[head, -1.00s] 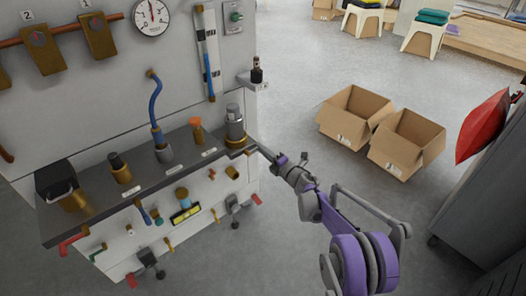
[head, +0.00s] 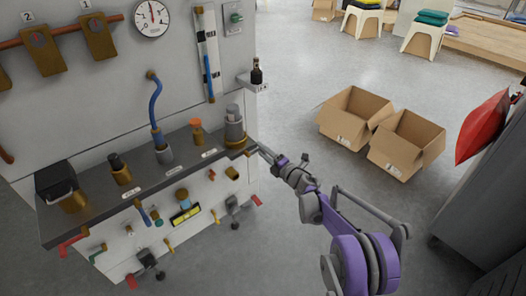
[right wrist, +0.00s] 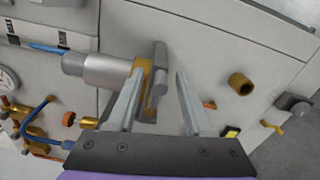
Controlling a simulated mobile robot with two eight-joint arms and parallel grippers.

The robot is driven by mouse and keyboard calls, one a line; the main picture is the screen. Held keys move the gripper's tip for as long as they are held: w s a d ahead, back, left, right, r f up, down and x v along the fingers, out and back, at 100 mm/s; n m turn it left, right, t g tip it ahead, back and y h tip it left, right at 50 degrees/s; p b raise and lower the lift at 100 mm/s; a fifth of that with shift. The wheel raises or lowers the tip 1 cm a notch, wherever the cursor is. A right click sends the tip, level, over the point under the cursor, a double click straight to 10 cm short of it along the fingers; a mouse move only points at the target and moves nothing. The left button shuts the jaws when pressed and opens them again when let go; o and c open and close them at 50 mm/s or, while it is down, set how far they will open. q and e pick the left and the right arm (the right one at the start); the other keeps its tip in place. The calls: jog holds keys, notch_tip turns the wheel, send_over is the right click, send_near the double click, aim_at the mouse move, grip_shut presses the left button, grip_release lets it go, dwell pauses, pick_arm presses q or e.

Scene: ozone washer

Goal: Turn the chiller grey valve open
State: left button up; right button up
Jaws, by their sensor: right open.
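The grey valve (head: 234,124) is a grey cylinder on a brass base at the right end of the dark shelf in the head view. In the right wrist view its grey body (right wrist: 92,68) lies sideways, with a brass collar (right wrist: 146,88) and a flat grey handle (right wrist: 159,72). My right gripper (head: 262,149) is at the shelf's right end, beside the valve base. In the right wrist view its open fingers (right wrist: 160,88) stand on either side of the handle; I cannot tell whether either touches it. My left gripper is out of view.
The dark shelf (head: 142,177) also carries a blue-hosed fitting (head: 163,151), an orange-topped fitting (head: 197,133) and a black-topped one (head: 119,168). A small bottle (head: 257,73) stands on a wall bracket above the gripper. Cardboard boxes (head: 402,157) sit on the open floor at right.

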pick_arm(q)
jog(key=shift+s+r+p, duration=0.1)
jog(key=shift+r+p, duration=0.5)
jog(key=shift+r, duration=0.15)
pick_arm(e)
jog(key=v, duration=1)
jog(key=shift+s, duration=0.2)
jog(key=shift+d, duration=0.1)
